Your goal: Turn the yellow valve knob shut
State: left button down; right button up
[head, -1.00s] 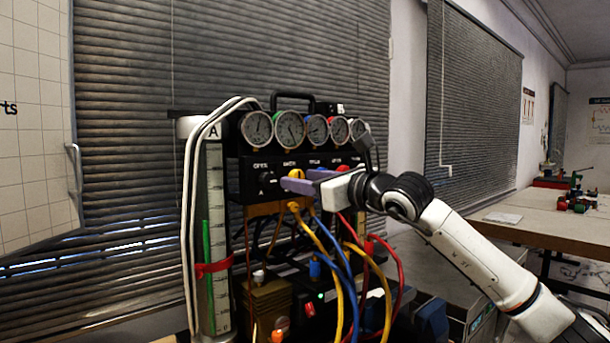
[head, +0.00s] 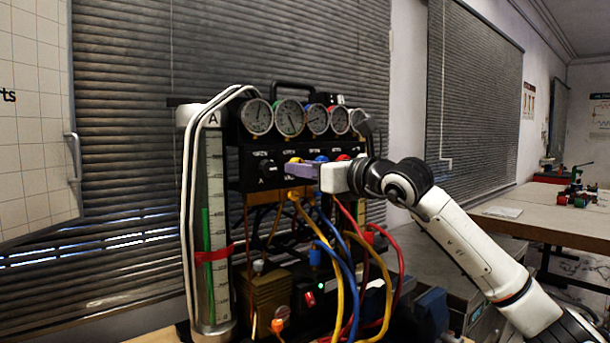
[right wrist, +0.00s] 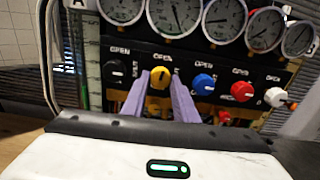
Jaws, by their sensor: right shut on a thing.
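The yellow valve knob (right wrist: 160,79) sits on the black valve panel (right wrist: 133,57), between a black knob on its left and a blue knob on its right in the right wrist view. In the head view the yellow knob (head: 294,160) is mostly hidden behind the purple fingers. My right gripper (right wrist: 160,84) has its two purple fingers on either side of the yellow knob, shut on it. It also shows in the head view (head: 290,169), reaching in from the right. My left gripper is in neither view.
A black knob (right wrist: 115,71), blue knob (right wrist: 203,84), red knob (right wrist: 243,92) and white knob (right wrist: 275,97) share the panel. Round gauges (head: 290,117) stand above. Yellow, blue and red hoses (head: 385,275) hang below. A clear measuring column (head: 214,230) stands at left.

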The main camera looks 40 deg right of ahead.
jog(key=m+b, duration=0.3)
jog(key=m, duration=1.3)
jog(key=shift+r+b, duration=0.15)
jog(key=shift+b, duration=0.15)
jog(key=shift+m, duration=0.4)
jog(key=o, duration=1.1)
jog(key=shift+c, duration=0.2)
